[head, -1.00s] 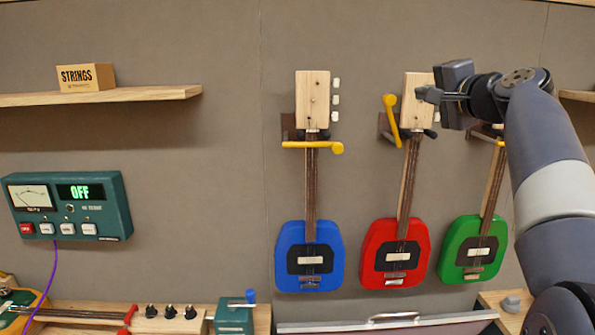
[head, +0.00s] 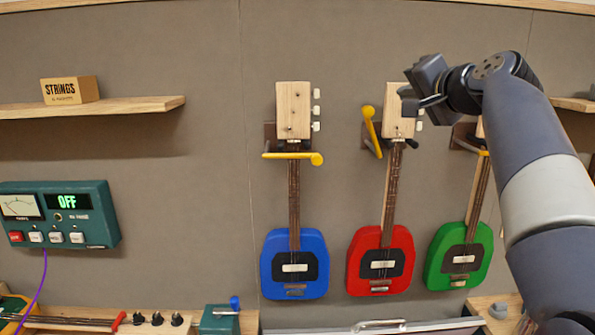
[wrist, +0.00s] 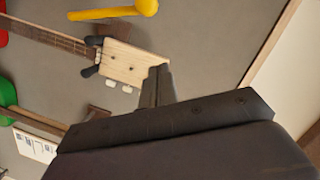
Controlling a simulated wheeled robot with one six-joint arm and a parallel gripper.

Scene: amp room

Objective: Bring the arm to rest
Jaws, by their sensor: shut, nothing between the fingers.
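My gripper (head: 408,102) is at the upper right of the head view, in front of the headstock of the red guitar (head: 380,260). Its fingers (wrist: 158,84) are together and empty in the wrist view. The pale wooden headstock (wrist: 132,64) lies just beyond the fingertips there; I cannot tell whether they touch it. My arm bends at the elbow and comes down the right side of the head view.
The red guitar's yellow bar (head: 371,130) is swung up; the blue guitar's bar (head: 290,157) lies across its neck. A green guitar (head: 459,255) hangs at right, partly behind my arm. A shelf (head: 95,108) and teal meter box (head: 95,215) are at left.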

